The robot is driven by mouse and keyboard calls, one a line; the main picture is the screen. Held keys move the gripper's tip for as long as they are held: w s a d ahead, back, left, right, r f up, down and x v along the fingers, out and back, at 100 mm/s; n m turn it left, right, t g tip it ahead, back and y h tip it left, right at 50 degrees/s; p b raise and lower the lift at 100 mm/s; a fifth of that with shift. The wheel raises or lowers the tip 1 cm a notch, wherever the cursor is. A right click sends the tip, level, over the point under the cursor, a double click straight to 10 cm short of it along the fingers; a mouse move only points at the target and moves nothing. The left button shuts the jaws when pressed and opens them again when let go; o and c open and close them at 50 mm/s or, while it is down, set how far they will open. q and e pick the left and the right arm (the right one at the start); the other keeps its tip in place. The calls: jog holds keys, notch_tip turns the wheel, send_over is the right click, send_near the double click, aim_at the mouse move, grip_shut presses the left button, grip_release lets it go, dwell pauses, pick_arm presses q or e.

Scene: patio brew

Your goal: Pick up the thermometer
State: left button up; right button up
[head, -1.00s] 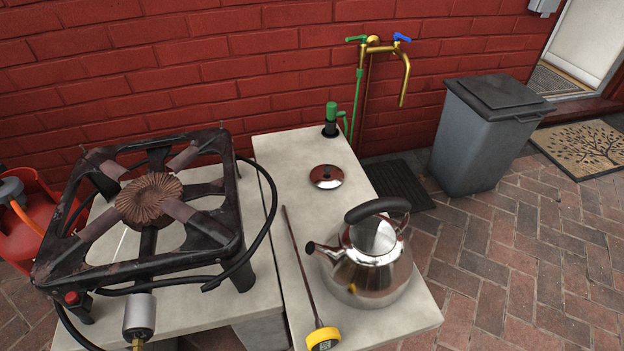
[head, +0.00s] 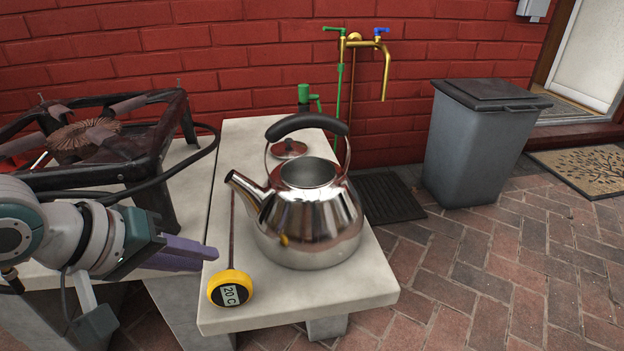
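The thermometer lies on the pale stone bench (head: 330,310). Its round yellow head (head: 230,288) has a display reading 20 C, at the bench's front left. Its thin dark stem runs back from the head and passes behind the kettle's spout, so its far end is partly hidden. My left gripper (head: 208,254) is in from the left with purple fingers pointing right. Its fingertips are just left of and behind the yellow head in the picture, apart from it. The fingers overlap, so I cannot tell how far apart they are. My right gripper is not in view.
A shiny steel kettle (head: 310,220) with a black handle stands close right of the thermometer. A lid (head: 289,148) lies behind it. A black gas burner (head: 130,150) with a hose stands at left. A grey bin (head: 480,150) stands on the brick paving.

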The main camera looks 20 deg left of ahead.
aim_at(229, 266)
pick_arm(q)
jog(key=shift+w+f, duration=0.25)
jog(key=shift+f, duration=0.15)
jog(key=b+x, duration=0.5)
jog(key=shift+s+d, duration=0.2)
jog(key=shift+w+f, duration=0.1)
jog(key=shift+w, duration=0.05)
jog(key=shift+d, duration=0.1)
grip_shut()
